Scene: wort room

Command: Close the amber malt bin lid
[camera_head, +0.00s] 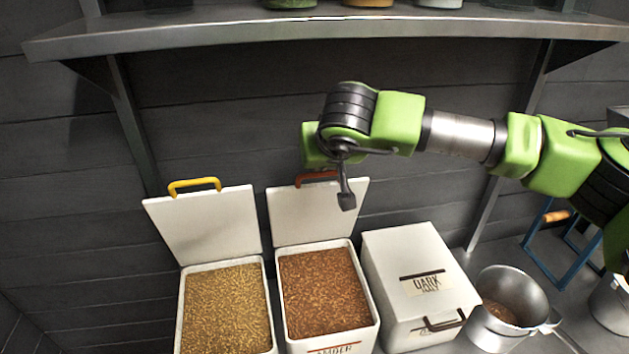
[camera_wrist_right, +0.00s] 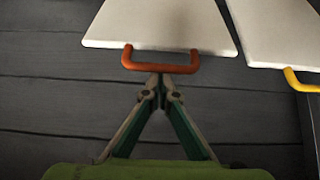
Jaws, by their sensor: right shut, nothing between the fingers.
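The amber malt bin (camera_head: 372,318) stands in the middle of the row, full of reddish-brown grain, its front label partly cut off. Its white lid (camera_head: 295,222) is open, tilted up at the back, with an orange-brown handle (camera_head: 312,177) on its top edge. My right gripper (camera_head: 346,200) is shut and empty, overlapping the lid's right part in the head view. In the right wrist view, the closed fingertips (camera_wrist_right: 160,85) are right by the orange handle (camera_wrist_right: 160,68); I cannot tell if they touch it. My left gripper is not in view.
To the left stands an open bin (camera_head: 182,315) of pale grain with a yellow-handled lid (camera_head: 205,225). To the right are a closed dark malt bin (camera_head: 410,255) and a metal pot (camera_head: 495,328). A shelf (camera_head: 300,32) runs above, with a plank wall behind.

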